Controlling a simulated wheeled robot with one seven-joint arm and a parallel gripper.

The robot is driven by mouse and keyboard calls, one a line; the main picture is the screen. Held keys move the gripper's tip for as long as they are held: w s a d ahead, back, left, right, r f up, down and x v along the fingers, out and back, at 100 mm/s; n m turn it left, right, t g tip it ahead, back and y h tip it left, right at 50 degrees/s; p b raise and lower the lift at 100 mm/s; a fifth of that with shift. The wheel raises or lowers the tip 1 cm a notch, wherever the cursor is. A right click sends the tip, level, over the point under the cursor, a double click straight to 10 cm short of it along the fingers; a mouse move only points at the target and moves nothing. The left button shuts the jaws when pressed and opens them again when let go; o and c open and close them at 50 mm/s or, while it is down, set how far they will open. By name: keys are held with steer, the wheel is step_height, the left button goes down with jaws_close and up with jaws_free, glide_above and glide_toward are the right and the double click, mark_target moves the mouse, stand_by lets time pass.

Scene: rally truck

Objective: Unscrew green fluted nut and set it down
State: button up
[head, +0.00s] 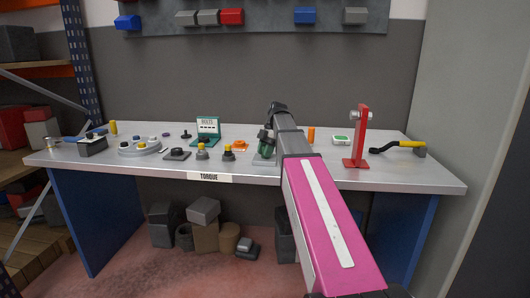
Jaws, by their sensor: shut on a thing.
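My arm reaches over the workbench (330,176) from the lower right, with its wrist bent down at the far end. My gripper (264,140) is small and dark in this view, low over the middle of the bench. It is shut on the green fluted nut (266,150), which shows as a dark green shape at the fingertips. The arm hides part of the area to the right of it. Whether the nut still sits on a thread or is clear of the bench is too small to tell.
A round tray (139,150) lies further left. The front right bench is bare.

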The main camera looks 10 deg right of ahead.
steer(key=o, duration=0.7)
steer(key=shift+w, duration=0.1)
steer(key=shift+o, duration=0.2)
steer(key=shift+m+t, duration=0.4)
steer(key=shift+m, duration=0.5)
steer(key=shift+m+t+y, duration=0.3)
steer(key=shift+m, duration=0.6)
steer(key=shift+m+t, duration=0.3)
steer(key=shift+m, duration=0.5)
